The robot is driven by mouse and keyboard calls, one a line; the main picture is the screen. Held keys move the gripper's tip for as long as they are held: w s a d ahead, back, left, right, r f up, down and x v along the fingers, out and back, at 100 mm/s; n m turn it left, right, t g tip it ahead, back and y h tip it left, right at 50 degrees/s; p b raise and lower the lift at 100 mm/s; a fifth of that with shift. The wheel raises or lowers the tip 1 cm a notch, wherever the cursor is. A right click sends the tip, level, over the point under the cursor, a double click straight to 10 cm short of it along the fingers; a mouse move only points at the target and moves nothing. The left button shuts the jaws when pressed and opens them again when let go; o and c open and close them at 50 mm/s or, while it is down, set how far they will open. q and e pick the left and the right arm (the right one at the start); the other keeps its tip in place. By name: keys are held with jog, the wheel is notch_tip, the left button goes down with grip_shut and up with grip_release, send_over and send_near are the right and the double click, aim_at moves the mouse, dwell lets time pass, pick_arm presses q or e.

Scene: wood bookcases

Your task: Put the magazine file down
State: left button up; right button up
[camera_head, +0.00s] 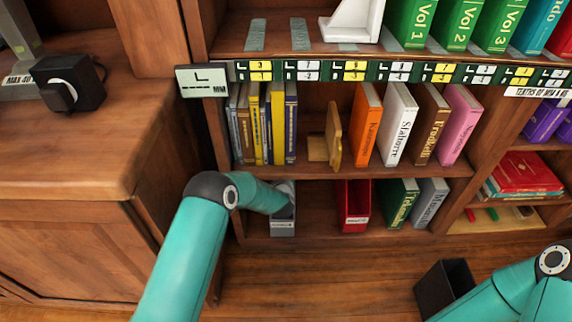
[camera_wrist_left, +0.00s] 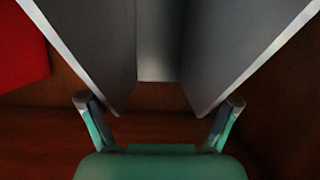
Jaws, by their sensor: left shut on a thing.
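A grey magazine file (camera_head: 283,227) with a pale label is in the left part of the lowest bookcase shelf, next to the upright. It seems upright and low over the shelf board; I cannot tell whether it touches. My left gripper (camera_head: 287,197) is at its front, largely hidden by my own arm in the head view. In the left wrist view, the fingers (camera_wrist_left: 160,103) are on the outer sides of the grey file (camera_wrist_left: 100,55), whose two side walls and inside show. My right arm comes in at the lower right, but its gripper is not visible.
A red file (camera_head: 354,205) stands to the right on the same shelf, with a gap between. Green (camera_head: 398,203) and grey (camera_head: 430,202) books stand beyond it. A black open box (camera_head: 446,286) is low by my right arm. A wooden cabinet (camera_head: 80,160) is on the left.

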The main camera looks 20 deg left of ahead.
pick_arm(q)
jog(key=shift+w+a, duration=0.5)
jog(key=shift+w, duration=0.15)
jog(key=o, duration=1.6)
jog(key=shift+f, duration=0.1)
jog(key=shift+d, duration=0.1)
pick_arm(e)
jog(key=shift+w+a+f, duration=0.15)
jog(key=shift+w+a, duration=0.05)
jog(key=shift+w, duration=0.25)
pick_arm(q)
jog(key=shift+s, duration=0.1)
